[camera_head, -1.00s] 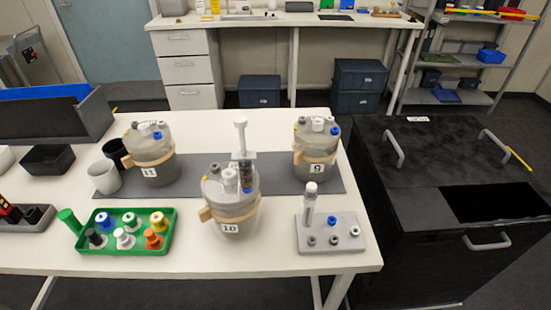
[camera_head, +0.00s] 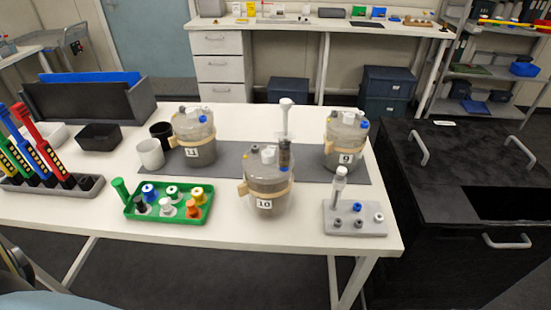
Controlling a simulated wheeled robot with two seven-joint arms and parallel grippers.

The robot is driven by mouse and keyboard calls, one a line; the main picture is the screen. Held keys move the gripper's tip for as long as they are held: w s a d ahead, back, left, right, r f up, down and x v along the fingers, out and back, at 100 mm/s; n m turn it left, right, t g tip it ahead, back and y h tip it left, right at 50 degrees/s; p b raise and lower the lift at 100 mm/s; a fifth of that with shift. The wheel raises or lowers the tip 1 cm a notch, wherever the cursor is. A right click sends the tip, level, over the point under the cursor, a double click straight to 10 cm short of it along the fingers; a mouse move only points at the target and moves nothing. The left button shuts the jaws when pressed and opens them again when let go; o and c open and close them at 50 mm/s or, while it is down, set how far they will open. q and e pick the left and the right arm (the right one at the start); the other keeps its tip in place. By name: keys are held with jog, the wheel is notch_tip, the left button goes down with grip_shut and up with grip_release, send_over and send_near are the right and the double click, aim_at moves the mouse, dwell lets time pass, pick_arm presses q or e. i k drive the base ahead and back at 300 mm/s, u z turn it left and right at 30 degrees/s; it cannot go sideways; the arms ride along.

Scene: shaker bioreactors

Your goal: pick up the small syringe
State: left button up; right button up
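A small syringe (camera_head: 339,184) with a white top and clear barrel stands upright in a grey block (camera_head: 368,228) near the table's front right. The block also has several small round ports or caps. A larger syringe (camera_head: 285,125) with a white plunger and dark contents stands upright at the top of the bioreactor labelled 10 (camera_head: 276,195), left of the small one.
Bioreactors 11 (camera_head: 193,150) and 9 (camera_head: 345,155) stand on a dark grey mat (camera_head: 232,163). A green tray (camera_head: 150,213) of coloured caps lies front left, beside a rack of coloured tools (camera_head: 55,185). A black cabinet (camera_head: 455,160) stands right of the table.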

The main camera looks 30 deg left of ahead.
aim_at(284, 142)
jog(key=z, duration=0.05)
jog(key=k, duration=0.35)
jog(key=u, duration=0.85)
jog(key=i, duration=0.5)
jog(key=u, duration=0.05)
